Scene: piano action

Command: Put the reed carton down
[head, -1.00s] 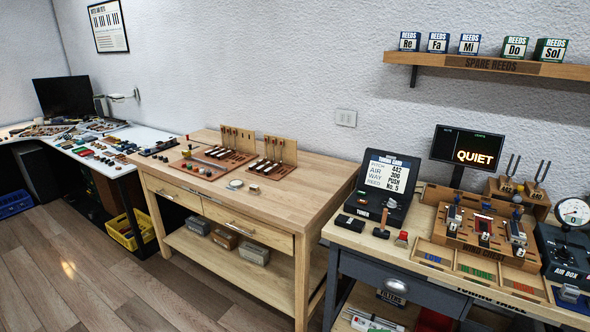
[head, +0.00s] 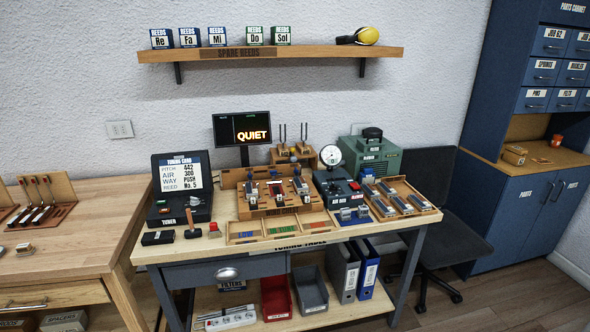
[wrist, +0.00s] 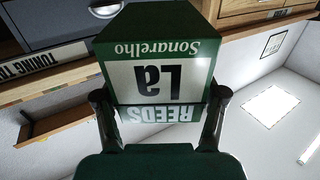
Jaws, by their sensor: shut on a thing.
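The reed carton (wrist: 160,80) is a green box with a white label reading "REEDS", "La" and "Sonarelho", shown upside down in the wrist view. My gripper (wrist: 162,100) has its two dark fingers on either side of the carton and is shut on it. The carton is held up, clear of any surface that I can make out. Neither carton nor gripper shows in the head view. The spare reeds shelf (head: 380,54) on the wall bears the cartons Re (head: 162,38), Fa (head: 190,37), Mi (head: 217,36), Do (head: 255,35) and Sol (head: 281,35).
A slightly wider gap lies between Mi and Do. Yellow ear defenders (head: 367,36) lie at the shelf's right; bare shelf lies between Sol and them. Below stands the crowded tuning table (head: 160,251) with a "QUIET" screen (head: 242,129). A chair (head: 455,236) and blue cabinet (head: 512,215) stand right.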

